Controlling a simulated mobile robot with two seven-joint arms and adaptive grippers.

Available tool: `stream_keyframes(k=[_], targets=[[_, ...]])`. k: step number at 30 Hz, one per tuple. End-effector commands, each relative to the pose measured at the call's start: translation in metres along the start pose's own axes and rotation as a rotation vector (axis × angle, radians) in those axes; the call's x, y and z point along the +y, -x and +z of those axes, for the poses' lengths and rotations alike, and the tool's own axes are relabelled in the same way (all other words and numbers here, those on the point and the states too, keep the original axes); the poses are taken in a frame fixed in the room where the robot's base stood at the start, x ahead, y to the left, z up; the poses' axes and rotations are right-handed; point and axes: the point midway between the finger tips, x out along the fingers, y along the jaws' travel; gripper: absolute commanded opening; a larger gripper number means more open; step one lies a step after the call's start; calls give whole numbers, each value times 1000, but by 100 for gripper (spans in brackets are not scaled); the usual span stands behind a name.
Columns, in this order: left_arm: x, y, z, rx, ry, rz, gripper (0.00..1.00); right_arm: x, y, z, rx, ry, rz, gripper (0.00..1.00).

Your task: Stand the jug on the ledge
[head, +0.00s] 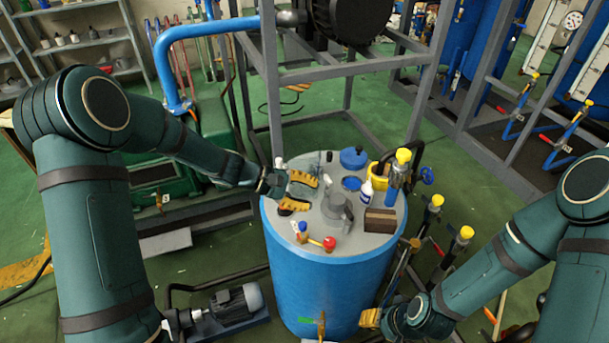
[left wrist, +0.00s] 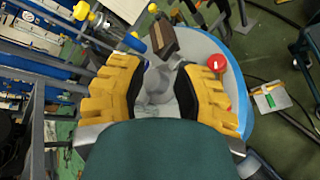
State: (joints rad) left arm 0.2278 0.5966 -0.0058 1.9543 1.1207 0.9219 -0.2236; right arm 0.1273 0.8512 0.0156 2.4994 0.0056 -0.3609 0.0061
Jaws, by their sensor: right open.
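The grey jug (head: 337,208) stands upright on the grey top of the blue drum (head: 320,270), its handle toward the lower right. My left gripper (head: 308,194) is open just left of the jug, its yellow fingers pointing at it. In the left wrist view the jug (left wrist: 158,82) shows between the two spread fingers (left wrist: 162,70), partly hidden. I cannot tell whether they touch it. My right gripper (head: 370,318) is low beside the drum at the right, open and away from the jug. I cannot tell which surface is the ledge.
A brown block (head: 380,220) stands close to the jug's right. A white bottle (head: 366,190), a blue-and-yellow valve piece (head: 396,175) and a blue lid (head: 354,158) are behind. A red-knobbed fitting (head: 329,243) lies at the front. A grey frame (head: 350,72) rises behind the drum.

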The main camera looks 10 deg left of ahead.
Motion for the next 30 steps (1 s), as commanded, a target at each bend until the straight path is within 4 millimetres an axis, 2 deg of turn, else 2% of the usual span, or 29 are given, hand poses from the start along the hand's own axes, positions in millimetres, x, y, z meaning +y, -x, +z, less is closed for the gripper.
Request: stream_keyframes(k=[3,6,9,12,17,24,30], targets=[[-9,20,-21,86,405,169,29,1,-2,1,-2,1,0,47],[-18,37,-39,138,697,302,29,1,-3,1,-3,1,0,47],[-26,52,-51,170,909,406,29,1,-4,2,-4,1,0,47],[-32,60,-59,186,1035,472,29,2,-4,2,-4,1,0,47],[-32,55,-67,190,1093,502,29,2,-6,2,-5,2,-1,47],[-19,15,-83,188,1088,498,29,4,-10,5,-9,3,-1,47],[-11,-7,-94,190,1088,500,29,5,-12,6,-12,3,-1,47]])
